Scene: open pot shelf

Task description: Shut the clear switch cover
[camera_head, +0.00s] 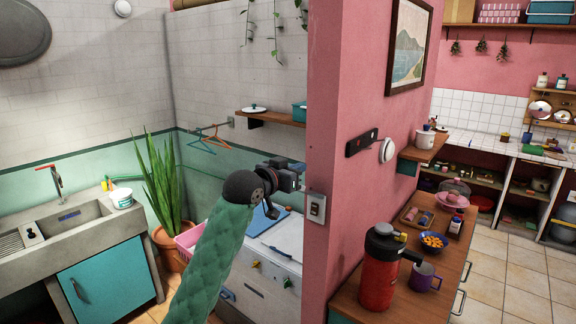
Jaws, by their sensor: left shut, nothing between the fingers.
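A small pale switch plate (317,208) with a dark-edged rocker is on the narrow end of the pink wall, right of the picture's middle. Its clear cover is too small and see-through to make out, so I cannot tell its angle. My left arm, in a green quilted sleeve, reaches up from the bottom. My left gripper (293,177), black, is shut and empty, just above and left of the switch plate. I cannot tell whether it touches the cover. My right gripper is not in view.
The pink wall (345,100) stands close on the right of my gripper. A white appliance (270,262) is below it. A wooden cabinet (440,300) at the lower right holds a red flask (379,270) and a purple mug (423,277). A potted plant (165,190) stands left.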

